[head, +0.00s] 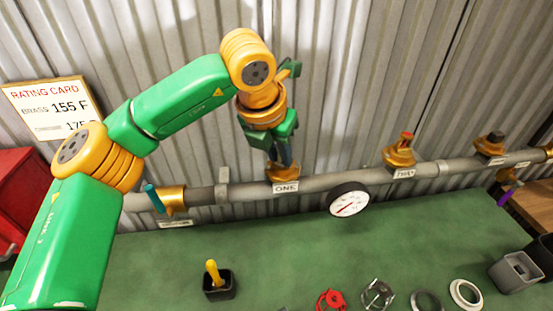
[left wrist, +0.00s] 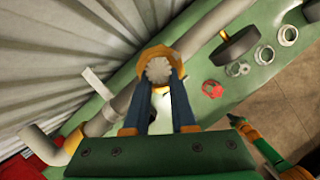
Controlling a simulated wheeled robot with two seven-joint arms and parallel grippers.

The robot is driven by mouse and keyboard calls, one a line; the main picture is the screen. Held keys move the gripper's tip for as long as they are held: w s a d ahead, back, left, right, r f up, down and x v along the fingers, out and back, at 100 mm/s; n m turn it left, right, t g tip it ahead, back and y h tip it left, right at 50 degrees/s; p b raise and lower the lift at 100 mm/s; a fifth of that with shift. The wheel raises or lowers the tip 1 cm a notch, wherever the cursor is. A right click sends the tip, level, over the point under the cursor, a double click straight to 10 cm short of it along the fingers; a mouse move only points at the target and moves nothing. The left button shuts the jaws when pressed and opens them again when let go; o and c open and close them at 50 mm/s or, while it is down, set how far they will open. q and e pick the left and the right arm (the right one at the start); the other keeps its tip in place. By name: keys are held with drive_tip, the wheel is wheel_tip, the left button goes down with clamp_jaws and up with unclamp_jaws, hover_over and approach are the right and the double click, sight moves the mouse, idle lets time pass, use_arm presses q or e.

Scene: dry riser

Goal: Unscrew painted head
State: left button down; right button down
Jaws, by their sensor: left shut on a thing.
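My left gripper (head: 283,160) reaches down to the brass fitting (head: 283,174) labelled ONE on the grey pipe. In the left wrist view its two dark blue fingers (left wrist: 160,88) are shut on a pale, whitish round head (left wrist: 158,70), which I take for the painted head. The head is seen end-on, with the brass fitting (left wrist: 156,52) around and behind it. The fingers hide the head in the head view. I cannot tell whether the head has turned in its fitting.
The pipe (head: 335,181) carries a gauge (head: 349,199), a red-topped head (head: 405,138) and a black-topped one (head: 494,137). On the green bench (head: 150,265) are a black cup (head: 219,287) with a yellow-handled tool, several rings and a grey bin (head: 515,272). A corrugated wall stands behind.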

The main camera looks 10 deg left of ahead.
use_arm(q)
drive_tip(key=shift+d+f+n+y, duration=0.1)
drive_tip(key=shift+d+n+y, duration=0.15)
drive_tip(key=shift+n, duration=0.65)
drive_tip(key=shift+a+r+n, duration=0.1)
drive_tip(key=shift+r+n, duration=0.1)
drive_tip(key=shift+n, duration=0.1)
use_arm(e)
drive_tip(key=shift+f, duration=0.45)
use_arm(q)
drive_tip(key=n, duration=0.1)
drive_tip(key=n+y, duration=0.1)
drive_tip(key=shift+d+n+b, duration=0.25)
drive_tip(key=shift+n+b, duration=0.05)
drive_tip(key=shift+d+r+n+y, duration=0.15)
drive_tip(key=shift+n+y, duration=0.4)
drive_tip(key=shift+n, duration=0.45)
drive_tip(key=shift+w+n+p, duration=0.1)
drive_tip(key=shift+n+p, duration=0.2)
drive_tip(key=shift+n, duration=0.3)
use_arm(e)
drive_tip(key=shift+r, duration=0.15)
